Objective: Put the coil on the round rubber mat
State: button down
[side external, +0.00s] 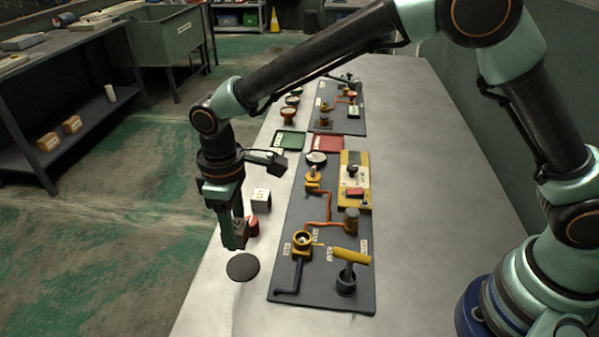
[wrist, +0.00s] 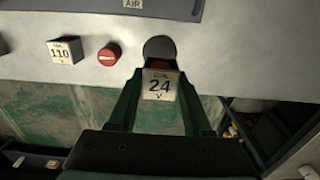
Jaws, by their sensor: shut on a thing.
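A small pale coil block marked "COIL 24 V" (wrist: 160,88) is between the two fingers of my gripper (wrist: 159,72) in the wrist view. My gripper (side external: 235,243) is shut on it; in the side view the fingers hide the coil. The round rubber mat (side external: 243,267) is a flat dark disc on the bench, bare in the side view. It shows just beyond the coil in the wrist view (wrist: 159,46), its near part covered by the coil. In the side view my fingertips are just above the mat's far edge in the picture; their height is hard to tell.
A second block marked "COIL 110 V" (wrist: 66,50) and a red round cap (wrist: 109,54) stand on the bench near the mat. A dark panel (side external: 283,272) with pipes and valves lies right of the mat. The bench's left edge is close. Green (side external: 288,141) and red trays lie farther back.

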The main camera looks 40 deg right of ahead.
aim_at(243, 266)
jog(key=shift+f, duration=3.95)
jog(key=shift+c, duration=1.6)
grip_release()
jog(key=shift+f, duration=0.1)
